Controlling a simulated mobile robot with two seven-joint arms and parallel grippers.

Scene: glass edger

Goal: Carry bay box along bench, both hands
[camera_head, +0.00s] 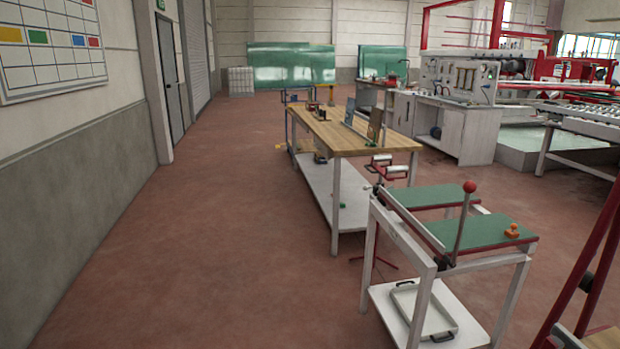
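A long workbench (352,143) with a wooden top stands in the middle of the room. Small items and upright panels (374,123) stand on it, too small to make out well. I cannot tell for certain which thing is the bay box. A shallow white tray (407,297) with dark handles lies on the lower shelf of the nearer green-topped stand (487,229). Neither of my grippers shows in the head view.
The reddish floor (205,240) is clear between the left wall and the workbench. A red-knobbed lever (463,222) stands up from the green-topped stand, and an orange item (512,231) sits on it. A roller stand (388,169) is by the bench's near end.

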